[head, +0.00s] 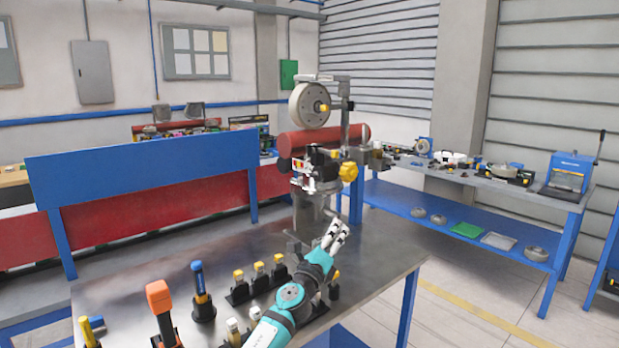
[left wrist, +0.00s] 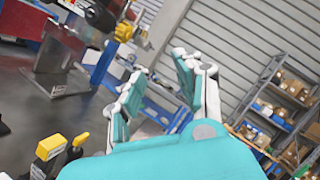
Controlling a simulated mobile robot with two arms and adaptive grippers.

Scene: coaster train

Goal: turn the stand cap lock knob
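A stand (head: 345,130) rises at the back of the metal bench, with a machine head on it. A yellow lobed knob (head: 348,172) sticks out at its right side. A smaller yellow knob (head: 323,107) sits by the round wheel near the top. Which one is the stand cap lock knob I cannot tell. My left gripper (head: 337,232) is below and in front of the stand, apart from both knobs. A yellow knob also shows in the left wrist view (left wrist: 124,32), beyond my left gripper (left wrist: 158,76), whose fingers are apart and empty. My right gripper is out of view.
The metal bench (head: 130,285) holds an orange-handled tool (head: 159,297), a blue-handled tool (head: 200,290) and several yellow-topped pieces (head: 259,270) near my arm. A blue and red barrier (head: 150,175) stands behind. A side bench (head: 480,180) is at right.

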